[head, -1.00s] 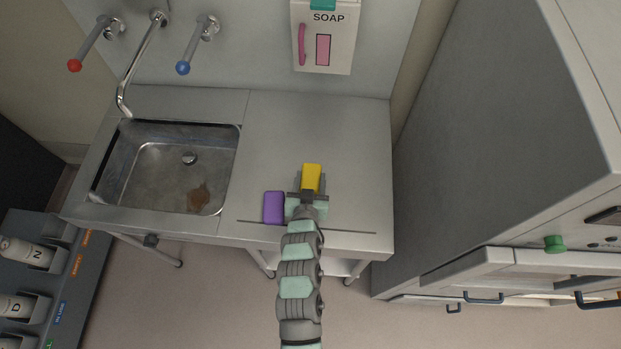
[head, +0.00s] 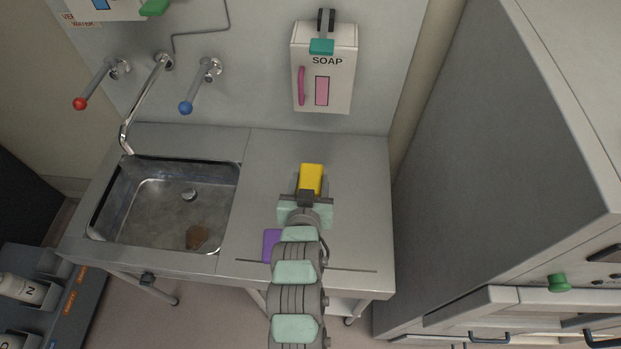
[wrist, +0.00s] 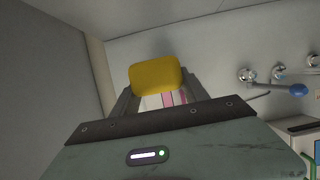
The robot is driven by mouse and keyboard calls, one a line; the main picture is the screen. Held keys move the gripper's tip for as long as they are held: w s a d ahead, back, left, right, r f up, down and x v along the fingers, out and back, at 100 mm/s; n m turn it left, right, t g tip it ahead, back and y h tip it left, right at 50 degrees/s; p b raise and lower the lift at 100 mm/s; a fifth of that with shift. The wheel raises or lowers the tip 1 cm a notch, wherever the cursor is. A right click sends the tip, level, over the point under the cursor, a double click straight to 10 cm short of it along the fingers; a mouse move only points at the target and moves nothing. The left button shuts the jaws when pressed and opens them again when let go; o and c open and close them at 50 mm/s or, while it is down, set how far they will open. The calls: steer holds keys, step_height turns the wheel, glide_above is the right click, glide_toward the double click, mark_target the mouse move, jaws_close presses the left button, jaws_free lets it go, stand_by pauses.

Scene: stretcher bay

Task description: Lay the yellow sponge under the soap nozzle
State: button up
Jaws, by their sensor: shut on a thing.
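The yellow sponge (head: 311,178) is held at the tip of my gripper (head: 309,190), over the counter to the right of the sink. In the wrist view the sponge (wrist: 156,75) sits between the two fingers of my gripper (wrist: 155,92), with part of the soap dispenser showing behind it. The soap dispenser (head: 338,84) is a white box marked SOAP on the back wall, above and a little right of the sponge. It has a teal part on top and a pink handle. Its nozzle is not clearly visible.
A purple block (head: 270,243) lies near the counter's front edge, partly hidden by my arm. The steel sink (head: 150,215) with tap and levers is on the left. The counter (head: 358,190) right of the sponge is clear. A tall grey cabinet (head: 480,150) stands on the right.

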mark_target(319, 186)
step_height(319, 186, down, 5)
steer(key=w+d, duration=0.2)
steer(key=w, duration=0.1)
steer(key=s+r+p, duration=1)
steer(key=r+p, duration=0.2)
steer(key=p, duration=0.5)
steer(key=shift+s+d+r, duration=0.2)
steer(key=shift+r, duration=0.15)
steer(key=shift+a, duration=0.1)
